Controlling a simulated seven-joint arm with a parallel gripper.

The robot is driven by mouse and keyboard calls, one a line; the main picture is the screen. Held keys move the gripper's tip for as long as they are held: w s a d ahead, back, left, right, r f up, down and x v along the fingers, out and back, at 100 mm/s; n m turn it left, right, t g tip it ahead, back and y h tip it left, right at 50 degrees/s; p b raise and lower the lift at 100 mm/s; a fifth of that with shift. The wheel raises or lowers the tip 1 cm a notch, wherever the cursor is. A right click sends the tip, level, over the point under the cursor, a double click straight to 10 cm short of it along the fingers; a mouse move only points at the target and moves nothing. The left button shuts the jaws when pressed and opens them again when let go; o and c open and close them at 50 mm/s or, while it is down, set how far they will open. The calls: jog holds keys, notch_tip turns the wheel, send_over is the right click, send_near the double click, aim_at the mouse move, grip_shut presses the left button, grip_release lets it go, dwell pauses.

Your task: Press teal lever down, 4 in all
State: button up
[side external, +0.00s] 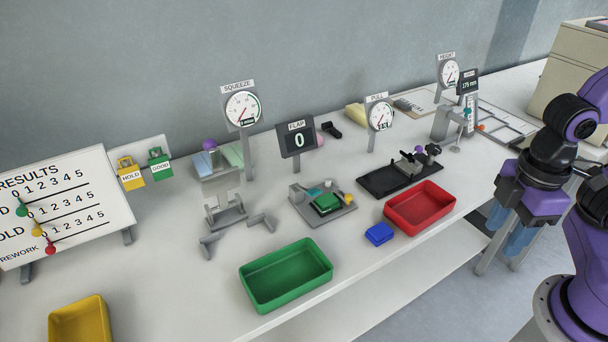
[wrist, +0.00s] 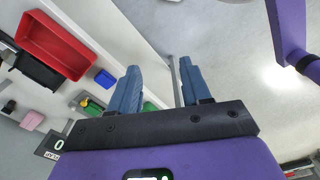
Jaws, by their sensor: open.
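The flap fixture (side external: 338,214) is a grey plate on the table holding a green block (side external: 327,203), with a teal part (side external: 314,192) behind the block and a yellow knob (side external: 348,198) at its right. I cannot tell for sure whether this teal part is the lever; a small teal knob (side external: 467,112) also shows on the height gauge stand. The FLAP counter (side external: 297,140) reads 0. My gripper (side external: 511,238) hangs off the table's front edge at the right, far from the fixture. In the wrist view its blue fingers (wrist: 158,78) are apart and empty.
A red tray (side external: 420,208), a blue block (side external: 379,234) and a green tray (side external: 286,276) stand near the front edge. A black fixture (side external: 385,181) lies behind the red tray. Squeeze (side external: 242,108) and pull (side external: 380,117) gauges stand at the back.

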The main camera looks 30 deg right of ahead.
jog(key=shift+w+a, duration=0.1)
jog(key=shift+w, duration=0.05)
jog(key=c, duration=0.9)
jog(key=w+a+r+m, duration=0.2)
jog(key=w+a, duration=0.4)
jog(key=w, duration=0.3)
jog(key=shift+r+m, duration=0.25)
jog(key=shift+m, duration=0.45)
jog(key=w+a+r+m, duration=0.1)
jog(key=w+a+m, duration=0.2)
jog(key=w, duration=1)
jog(key=w+a+r+m+t, duration=0.1)
jog(key=w+a+m, duration=0.3)
jog(key=w, duration=1)
jog(key=shift+m, duration=1.1)
